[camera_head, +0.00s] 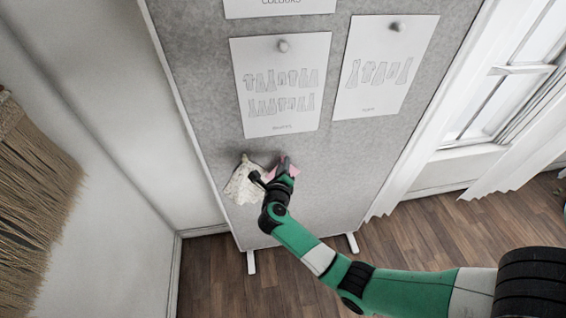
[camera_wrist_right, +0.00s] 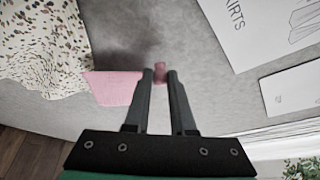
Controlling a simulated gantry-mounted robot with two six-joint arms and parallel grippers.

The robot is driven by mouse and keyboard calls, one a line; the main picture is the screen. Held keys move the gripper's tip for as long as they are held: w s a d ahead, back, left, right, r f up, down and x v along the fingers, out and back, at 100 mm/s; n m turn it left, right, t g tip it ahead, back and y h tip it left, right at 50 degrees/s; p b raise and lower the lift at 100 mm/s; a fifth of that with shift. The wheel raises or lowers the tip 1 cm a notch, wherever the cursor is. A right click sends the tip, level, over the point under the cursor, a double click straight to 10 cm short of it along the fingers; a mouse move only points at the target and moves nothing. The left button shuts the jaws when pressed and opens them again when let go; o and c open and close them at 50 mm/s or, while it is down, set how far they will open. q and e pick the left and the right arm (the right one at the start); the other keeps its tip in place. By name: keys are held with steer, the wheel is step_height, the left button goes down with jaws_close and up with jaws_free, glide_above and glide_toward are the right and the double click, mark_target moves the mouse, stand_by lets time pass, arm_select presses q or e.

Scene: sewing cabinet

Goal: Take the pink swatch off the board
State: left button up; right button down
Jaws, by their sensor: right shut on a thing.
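The pink swatch (camera_wrist_right: 112,88) hangs on the grey board (camera_head: 180,60), low down, beside a cream patterned fabric piece (camera_head: 248,184). A pink edge of the swatch also shows in the head view (camera_head: 292,170), partly hidden by my right gripper. My right gripper (camera_wrist_right: 160,75) is at the board, its fingers close together on a small darker pink pin-like piece (camera_wrist_right: 160,68) at the swatch's right side. Whether this piece is fixed to the swatch is hidden by the left finger. My left gripper is not in view.
Paper sheets with garment drawings (camera_head: 283,125) are pinned higher on the board. A window with white curtains (camera_head: 500,175) stands to the right, and a straw-like bundle (camera_head: 35,200) to the left. The board's white feet (camera_head: 251,262) rest on the wooden floor.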

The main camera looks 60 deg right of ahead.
steer(key=s+a+p, duration=0.5)
steer(key=s+a, duration=0.1)
steer(key=a, duration=0.2)
steer(key=shift+p, duration=0.3)
